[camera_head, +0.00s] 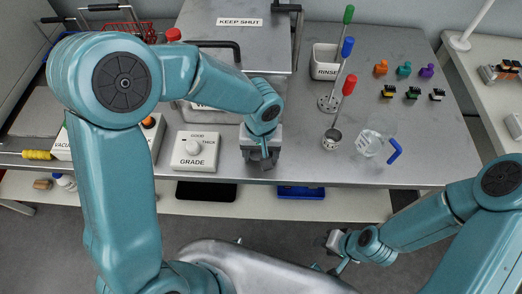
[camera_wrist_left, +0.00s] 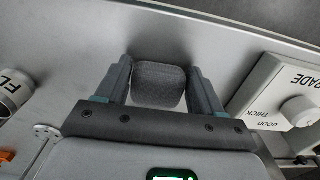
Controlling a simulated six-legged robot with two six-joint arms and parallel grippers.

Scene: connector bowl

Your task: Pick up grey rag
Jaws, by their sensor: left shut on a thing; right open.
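My left gripper (camera_head: 262,156) is low over the front part of the metal bench, just right of the GRADE box. In the left wrist view my left gripper (camera_wrist_left: 160,72) is shut on the grey rag (camera_wrist_left: 160,88), a dark grey rounded bundle between its two fingers. In the head view the rag is mostly hidden by the gripper. I cannot tell whether the rag still touches the bench. My right gripper (camera_head: 338,246) is open and empty, low in front of the bench.
The GRADE box (camera_head: 194,151) stands close left of the left gripper. A clear jug with a blue handle (camera_head: 394,150), the RINSE holder (camera_head: 325,62) and several colour-handled tools stand to the right. Small coloured connectors (camera_head: 404,70) lie at the back right. The bench (camera_head: 300,165) is clear near the gripper.

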